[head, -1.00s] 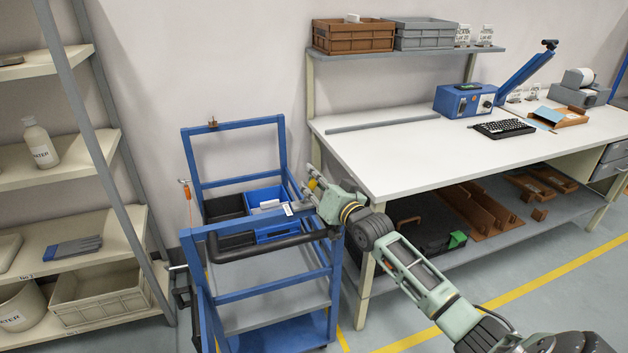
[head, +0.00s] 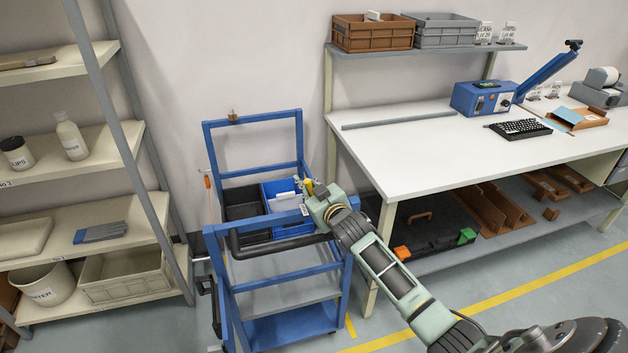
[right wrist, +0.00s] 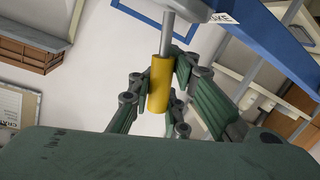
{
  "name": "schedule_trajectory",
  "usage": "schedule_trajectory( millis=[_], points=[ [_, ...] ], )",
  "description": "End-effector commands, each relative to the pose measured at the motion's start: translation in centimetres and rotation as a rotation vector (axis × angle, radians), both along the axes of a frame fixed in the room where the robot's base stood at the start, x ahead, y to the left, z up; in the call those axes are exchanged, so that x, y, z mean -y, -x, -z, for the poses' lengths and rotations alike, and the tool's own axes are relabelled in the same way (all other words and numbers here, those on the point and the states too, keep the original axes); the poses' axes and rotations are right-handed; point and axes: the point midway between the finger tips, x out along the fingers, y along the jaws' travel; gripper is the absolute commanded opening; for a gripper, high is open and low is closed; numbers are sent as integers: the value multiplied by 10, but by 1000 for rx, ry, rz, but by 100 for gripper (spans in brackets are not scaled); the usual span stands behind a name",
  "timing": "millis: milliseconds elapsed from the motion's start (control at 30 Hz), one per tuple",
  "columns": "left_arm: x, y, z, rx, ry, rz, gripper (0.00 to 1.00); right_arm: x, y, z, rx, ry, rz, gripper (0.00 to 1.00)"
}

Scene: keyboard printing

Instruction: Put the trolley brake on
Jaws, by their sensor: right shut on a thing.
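The blue trolley (head: 290,328) stands left of the workbench, with a black push handle across its near side. A brake lever with a yellow grip (head: 307,184) rises at its right corner, beside a small white label (head: 304,210). My right gripper (head: 316,190) is at this corner, shut on the yellow grip. In the right wrist view the yellow grip (right wrist: 159,84) sits between my green fingers (right wrist: 160,92), on a grey rod coming from a grey housing. The label there is partly cut off and ends in "KE". My left gripper is not in view.
A black bin (head: 243,205) and a blue bin (head: 279,188) sit in the trolley. The white workbench (head: 420,160) is close on the right, a shelf rack (head: 150,247) close on the left. Open floor with a yellow line (head: 540,278) lies in front.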

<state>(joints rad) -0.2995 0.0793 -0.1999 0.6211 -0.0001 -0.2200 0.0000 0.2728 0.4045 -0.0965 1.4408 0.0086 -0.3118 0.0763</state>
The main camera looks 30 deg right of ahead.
Motion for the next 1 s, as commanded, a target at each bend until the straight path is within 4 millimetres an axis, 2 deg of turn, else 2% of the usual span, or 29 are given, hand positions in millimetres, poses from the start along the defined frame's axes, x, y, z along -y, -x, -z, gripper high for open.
schedule_trajectory(
  millis=[400,933,967,1000],
  points=[
    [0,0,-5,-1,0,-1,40,-11,-3,6,-44,177,1,0],
    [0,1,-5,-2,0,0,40,-12,-3,8,-50,199,1,0],
    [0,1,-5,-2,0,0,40,-13,-3,8,-50,199,1,15],
    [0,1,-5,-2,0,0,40,-13,-3,8,-51,198,0,18]
  ],
)
